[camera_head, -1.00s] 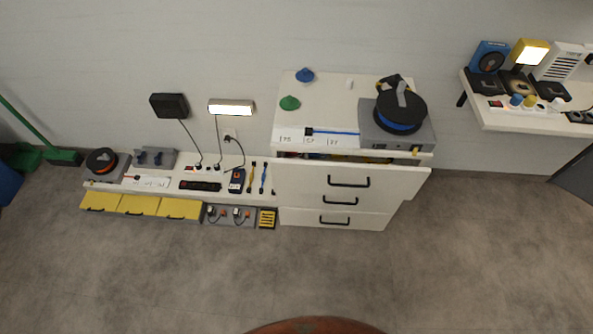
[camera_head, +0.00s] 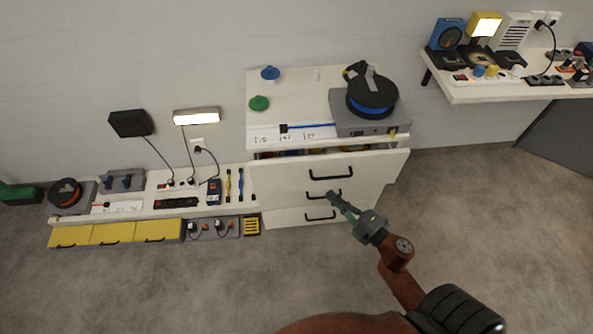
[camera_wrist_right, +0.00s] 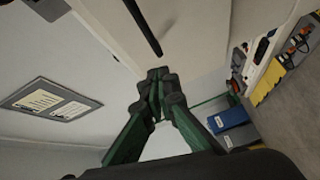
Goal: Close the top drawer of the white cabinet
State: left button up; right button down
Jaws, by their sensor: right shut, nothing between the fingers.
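The white cabinet (camera_head: 300,100) stands against the wall in the head view. Its top drawer (camera_head: 285,176) is partly open, with a narrow gap showing coloured contents below the cabinet top. The top drawer has a black bar handle (camera_head: 331,174). My right gripper (camera_head: 334,199) is shut and empty, in front of the cabinet and below the top handle in the picture, near the middle handle (camera_head: 323,195). In the right wrist view the closed fingertips (camera_wrist_right: 157,76) point at a white front with a black handle (camera_wrist_right: 142,25); contact cannot be told. My left gripper is out of view.
A cable reel (camera_head: 372,95) stands on the cabinet top. A low bench (camera_head: 130,210) with power strips and yellow bins adjoins the cabinet's left side. A wall shelf (camera_head: 500,92) is at the right. The floor (camera_head: 180,285) in front is clear.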

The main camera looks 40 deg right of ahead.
aim_at(299, 158)
jog(key=a+r+n+y, duration=0.2)
jog(key=a+r+n, duration=0.1)
jog(key=r+n, duration=0.1)
jog(key=shift+y, duration=0.4)
jog(key=b+x, duration=0.1)
jog(key=x, duration=0.3)
jog(key=d+b+x, duration=0.1)
jog(key=x, duration=0.3)
jog(key=b+x, duration=0.1)
jog(key=x, duration=0.3)
jog(key=shift+w+d+f, duration=0.1)
jog(key=shift+w+d, duration=0.15)
jog(key=shift+w, duration=0.05)
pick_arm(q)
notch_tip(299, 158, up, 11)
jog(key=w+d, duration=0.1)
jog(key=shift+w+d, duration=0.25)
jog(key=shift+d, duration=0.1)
pick_arm(e)
jog(key=shift+w+d, duration=0.25)
jog(key=shift+w, duration=0.2)
